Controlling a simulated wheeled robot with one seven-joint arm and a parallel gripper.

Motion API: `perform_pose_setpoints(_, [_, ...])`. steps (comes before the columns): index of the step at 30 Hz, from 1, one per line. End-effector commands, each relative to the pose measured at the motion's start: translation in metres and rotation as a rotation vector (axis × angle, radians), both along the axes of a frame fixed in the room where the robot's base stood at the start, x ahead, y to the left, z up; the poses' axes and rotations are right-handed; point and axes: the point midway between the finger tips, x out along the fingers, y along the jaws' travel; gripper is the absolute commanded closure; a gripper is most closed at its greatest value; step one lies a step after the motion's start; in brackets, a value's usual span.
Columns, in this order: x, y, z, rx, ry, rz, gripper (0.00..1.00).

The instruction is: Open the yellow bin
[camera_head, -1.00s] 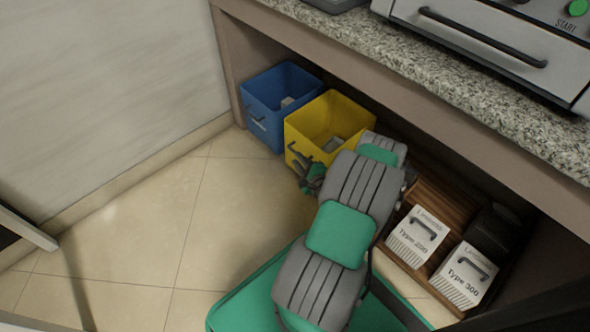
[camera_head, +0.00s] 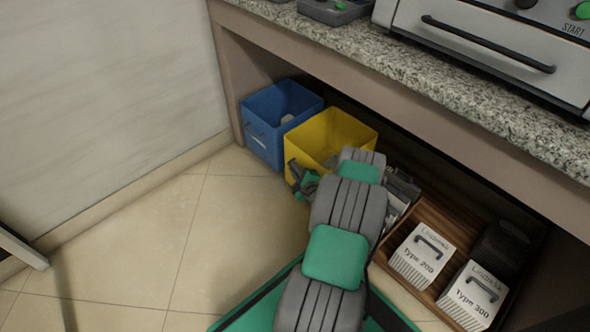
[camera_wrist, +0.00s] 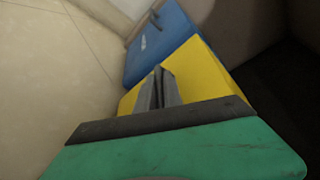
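The yellow bin (camera_head: 352,125) stands under the counter, open at the top, with a pale object inside. In the wrist view its yellow side (camera_wrist: 205,75) lies just beyond my fingers. My gripper (camera_head: 299,174) is at the bin's front face, at its left part. In the wrist view the fingers of my gripper (camera_wrist: 160,75) are close together and look shut at the place of the bin's handle. The handle itself is hidden behind the fingers. My arm covers the bin's lower right part in the head view.
A blue bin (camera_head: 258,130) with a front handle stands left of the yellow bin. A wooden tray (camera_head: 432,210) with white boxes (camera_head: 424,255) stands to the right. The counter edge (camera_head: 420,85) overhangs. The tiled floor (camera_head: 140,250) in front is clear.

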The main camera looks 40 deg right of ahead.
Motion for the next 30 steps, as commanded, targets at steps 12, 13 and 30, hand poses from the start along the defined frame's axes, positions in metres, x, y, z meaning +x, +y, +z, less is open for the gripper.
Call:
perform_pose_setpoints(12, [-0.0002, 0.0002, 0.0, 0.0, 0.0, 0.0, 1.0])
perform_pose_setpoints(13, [-0.0002, 0.0002, -0.0001, 0.0, 0.0, 0.0, 1.0])
perform_pose_setpoints(30, [-0.0001, 0.0004, -0.0001, 0.0, 0.001, 0.001, 1.0])
